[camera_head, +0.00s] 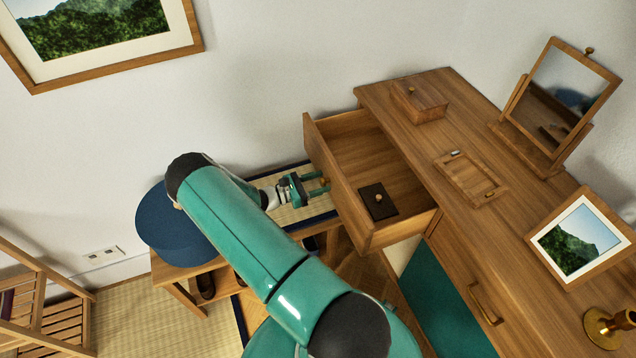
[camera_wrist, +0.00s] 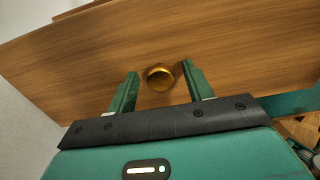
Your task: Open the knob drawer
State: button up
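The knob drawer (camera_head: 370,240) is pulled well out of the wooden desk (camera_head: 480,130), and its inside shows. Its round brass knob (camera_wrist: 159,77) is on the drawer front, which fills much of the wrist view. My gripper (camera_head: 318,184) is at the drawer front in the head view. In the wrist view my gripper (camera_wrist: 160,70) is open, with one green finger on each side of the knob and a visible gap on both sides. A small dark box (camera_head: 378,200) with a knob on top lies inside the drawer.
A second drawer with a bar handle (camera_head: 485,302) is shut in the desk. On the desk stand a wooden box (camera_head: 420,102), tray (camera_head: 468,176), mirror (camera_head: 566,90), framed picture (camera_head: 572,240) and brass candlestick (camera_head: 612,326). A blue round cushion (camera_head: 170,228) is beside my arm.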

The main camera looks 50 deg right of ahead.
jog(key=shift+a, duration=0.1)
jog(key=v, duration=1.3)
jog(key=shift+a, duration=0.3)
jog(key=shift+w, duration=0.15)
jog(key=s+a+r+m+t+y, duration=0.15)
jog(key=a+r+m+y, duration=0.35)
jog(key=r, duration=0.8)
jog(key=s+a+r+m+t+y, duration=0.1)
jog(key=a+r+m+t+y, duration=0.35)
jog(key=r, duration=0.75)
jog(key=s+a+r+m+t+y, duration=0.3)
jog(key=s+a+r+t+y, duration=0.3)
jog(key=s+a+r, duration=0.9)
notch_tip(320, 180, up, 2)
jog(key=shift+r+t, duration=0.1)
jog(key=shift+t, duration=0.8)
jog(key=shift+a+y, duration=0.1)
jog(key=shift+y, duration=0.15)
